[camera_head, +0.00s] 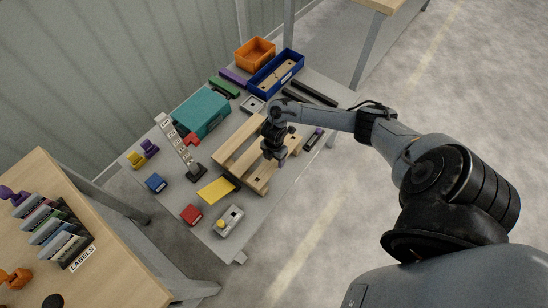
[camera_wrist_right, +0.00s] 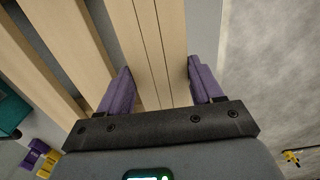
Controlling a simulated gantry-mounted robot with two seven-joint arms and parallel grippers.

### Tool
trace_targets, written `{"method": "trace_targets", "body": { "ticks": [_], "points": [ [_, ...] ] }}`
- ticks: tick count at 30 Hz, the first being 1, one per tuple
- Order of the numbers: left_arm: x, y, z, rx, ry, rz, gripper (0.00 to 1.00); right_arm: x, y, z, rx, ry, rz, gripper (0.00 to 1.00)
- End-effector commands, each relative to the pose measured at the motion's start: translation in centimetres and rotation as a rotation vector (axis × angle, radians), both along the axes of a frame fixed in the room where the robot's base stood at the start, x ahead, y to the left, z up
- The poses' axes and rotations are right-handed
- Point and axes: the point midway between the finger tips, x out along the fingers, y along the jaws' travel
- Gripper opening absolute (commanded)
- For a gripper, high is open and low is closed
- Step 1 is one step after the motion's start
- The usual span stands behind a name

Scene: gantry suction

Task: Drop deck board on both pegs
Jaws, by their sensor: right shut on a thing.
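A light wooden pallet frame (camera_head: 224,160) of long pale beams lies on the grey table in the head view. My right gripper (camera_head: 278,160) is over its right part, pointing down. In the right wrist view, the purple fingers of my right gripper (camera_wrist_right: 158,88) are on both sides of a pale wooden deck board (camera_wrist_right: 153,40), which they hold. Other pale beams (camera_wrist_right: 65,42) run alongside it on the left, with gaps between. The pegs cannot be made out, and my gripper hides part of the board in the head view. My left gripper is not in view.
A blue tray (camera_head: 297,58) with another wooden piece, an orange bin (camera_head: 269,43) and a teal box (camera_head: 202,112) stand at the back. Dark bars (camera_head: 312,94) lie to the right. Red (camera_head: 191,214) and blue (camera_head: 156,183) blocks and a yellow sheet (camera_head: 214,191) lie in front.

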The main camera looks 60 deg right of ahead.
Motion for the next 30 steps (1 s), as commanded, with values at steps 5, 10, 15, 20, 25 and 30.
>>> {"method": "trace_targets", "body": {
  "ticks": [5, 10, 15, 20, 25, 30],
  "points": [
    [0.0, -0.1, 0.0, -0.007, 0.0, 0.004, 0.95, 0.0, 0.0, 0.0, 0.0, -0.001, 0.0, 0.29],
    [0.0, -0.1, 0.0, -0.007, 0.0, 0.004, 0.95, 0.0, 0.0, 0.0, 0.0, -0.001, 0.0, 0.29],
    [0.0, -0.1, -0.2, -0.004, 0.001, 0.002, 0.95, 0.0, 0.0, -0.3, 0.0, -0.001, 0.0, 0.29],
    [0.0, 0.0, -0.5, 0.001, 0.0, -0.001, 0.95, 0.0, 0.0, -0.6, 0.0, -0.001, 0.0, 0.29],
    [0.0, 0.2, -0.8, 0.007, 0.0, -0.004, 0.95, 0.1, 0.0, -1.1, 0.0, -0.001, 0.0, 0.29],
    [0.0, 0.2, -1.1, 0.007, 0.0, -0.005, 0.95, 0.0, 0.0, -1.5, 0.0, -0.001, -0.001, 0.29]
  ]
}}
